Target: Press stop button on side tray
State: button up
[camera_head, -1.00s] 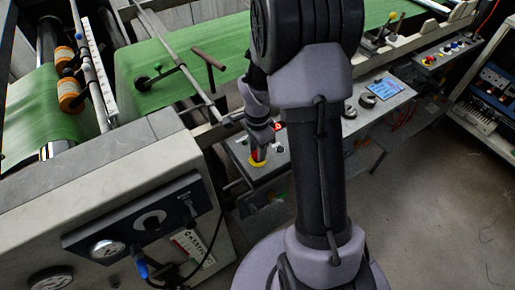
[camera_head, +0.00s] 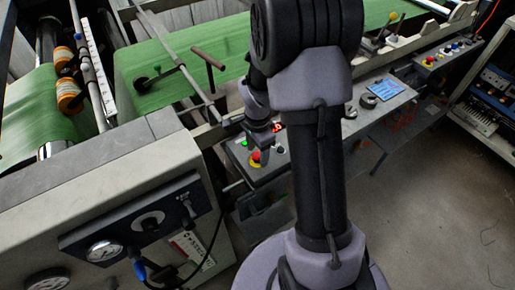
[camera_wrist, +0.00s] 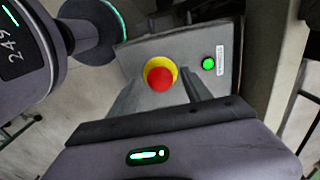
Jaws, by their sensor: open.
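The red mushroom stop button (camera_head: 256,156) sits on a yellow collar on the grey side tray (camera_head: 270,172). In the wrist view, the red button (camera_wrist: 160,78) and its yellow ring show whole, between the two dark fingers. My gripper (camera_wrist: 161,84) is open and empty, and its fingers point toward the tray. In the head view, my gripper (camera_head: 262,139) is just above and behind the button, partly hidden by my arm. The exact gap between fingertips and button is hard to tell.
A lit green button (camera_wrist: 208,64) with a white label is right of the stop button in the wrist view. A red display (camera_head: 277,127) is close to my gripper. A grey machine cabinet with gauges (camera_head: 103,250) stands at left. Open floor (camera_head: 430,200) lies at right.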

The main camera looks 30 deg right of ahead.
aim_at(258, 155)
notch_tip(258, 155, up, 17)
jog(key=p, duration=0.6)
jog(key=shift+r, duration=0.2)
